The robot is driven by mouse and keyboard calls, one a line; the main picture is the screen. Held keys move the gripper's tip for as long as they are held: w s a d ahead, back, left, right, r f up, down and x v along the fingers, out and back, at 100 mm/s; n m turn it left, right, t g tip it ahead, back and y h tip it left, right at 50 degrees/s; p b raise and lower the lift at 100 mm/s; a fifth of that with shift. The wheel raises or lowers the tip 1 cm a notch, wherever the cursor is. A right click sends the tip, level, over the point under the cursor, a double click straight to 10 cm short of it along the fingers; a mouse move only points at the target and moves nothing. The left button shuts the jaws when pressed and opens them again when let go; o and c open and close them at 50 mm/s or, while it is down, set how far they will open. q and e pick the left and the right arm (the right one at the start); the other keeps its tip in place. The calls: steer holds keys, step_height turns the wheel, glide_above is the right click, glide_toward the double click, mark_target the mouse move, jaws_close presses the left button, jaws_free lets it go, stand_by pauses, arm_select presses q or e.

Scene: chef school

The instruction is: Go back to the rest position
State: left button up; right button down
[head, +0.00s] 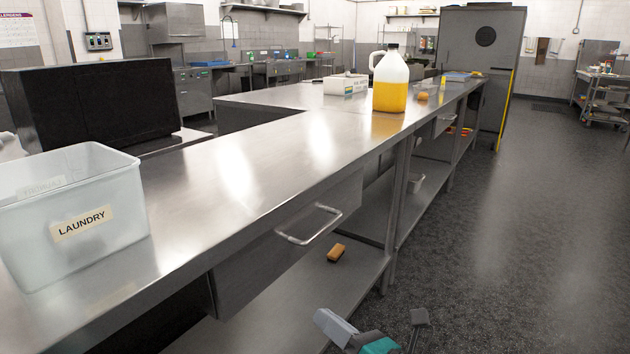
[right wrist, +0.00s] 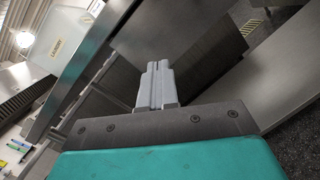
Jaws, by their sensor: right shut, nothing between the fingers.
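My right gripper (head: 334,325) shows at the bottom of the head view, low beside the steel counter's lower shelf. In the right wrist view its two grey fingers (right wrist: 156,84) are together, with nothing between them. My left gripper is not in the head view. No object is in contact with the right fingers.
The steel counter (head: 265,175) carries a translucent laundry bin (head: 110,240), a yellow-filled jug (head: 390,85) and a white box (head: 345,84). A drawer handle (head: 308,226) juts out. An orange-brown item (head: 336,252) lies on the lower shelf. The floor (head: 510,240) at right is clear.

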steer(key=s+d+f+m+g+h, duration=0.1)
steer(key=s+d+f+m+h, duration=0.5)
steer(key=m, duration=1.1)
steer(key=s+d+f+m+g+h, duration=0.1)
steer(key=s+d+f+m+h, duration=0.5)
steer(key=m, duration=1.1)
arm_select(q)
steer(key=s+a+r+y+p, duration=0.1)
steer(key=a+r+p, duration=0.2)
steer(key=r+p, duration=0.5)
steer(key=p, duration=0.5)
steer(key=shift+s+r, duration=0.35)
arm_select(e)
steer(key=s+d+r+m, duration=0.1)
steer(key=s+d+r, duration=0.2)
steer(key=s+r, duration=0.2)
steer(key=shift+d+r, duration=0.15)
steer(key=shift+r, duration=0.3)
steer(key=shift+s, duration=0.1)
